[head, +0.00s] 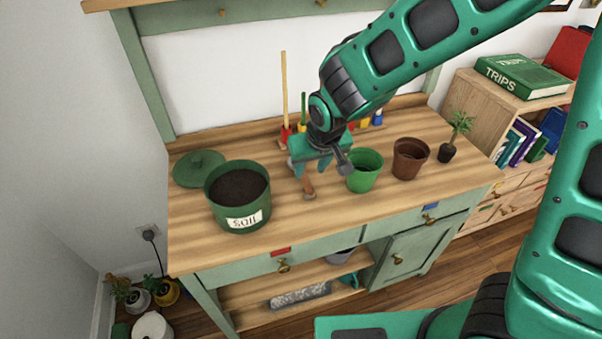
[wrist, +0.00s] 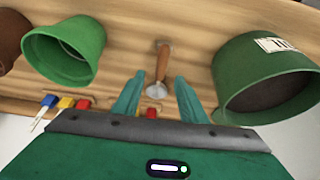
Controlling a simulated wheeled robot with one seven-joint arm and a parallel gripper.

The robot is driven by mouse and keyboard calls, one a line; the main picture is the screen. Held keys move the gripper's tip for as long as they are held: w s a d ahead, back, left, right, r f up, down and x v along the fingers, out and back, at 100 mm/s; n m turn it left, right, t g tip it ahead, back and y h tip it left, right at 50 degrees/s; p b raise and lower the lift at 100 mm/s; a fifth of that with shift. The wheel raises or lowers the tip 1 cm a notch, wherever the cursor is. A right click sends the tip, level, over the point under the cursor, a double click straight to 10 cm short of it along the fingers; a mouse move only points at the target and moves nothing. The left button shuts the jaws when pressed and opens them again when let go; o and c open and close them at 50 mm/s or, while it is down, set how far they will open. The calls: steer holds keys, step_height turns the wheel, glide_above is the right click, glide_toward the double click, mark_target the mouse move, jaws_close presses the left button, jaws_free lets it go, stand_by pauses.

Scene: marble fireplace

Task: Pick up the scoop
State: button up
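The scoop, with a brown wooden handle (head: 308,187) and a metal end, lies on the wooden bench top (head: 270,260) between the soil pot and the green pot. In the wrist view the scoop (wrist: 163,64) shows between and beyond my fingertips, its handle pointing away from me. My gripper (head: 312,172) is open above the scoop, with its fingers apart. In the wrist view my gripper (wrist: 159,77) has nothing between its fingers that it grips. In the head view my gripper partly hides the scoop's metal end.
A green soil pot (head: 238,198) stands left of the scoop, its lid (head: 199,169) behind it. An empty green pot (head: 365,171), a brown pot (head: 410,158) and a small plant (head: 448,152) stand to the right. Long-handled tools (head: 285,95) stand in a rack behind.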

mark_target(305, 177)
steer(key=shift+x, duration=4.1)
steer(key=shift+w+a+r, duration=0.1)
steer(key=shift+w+a, duration=0.1)
jaws_close()
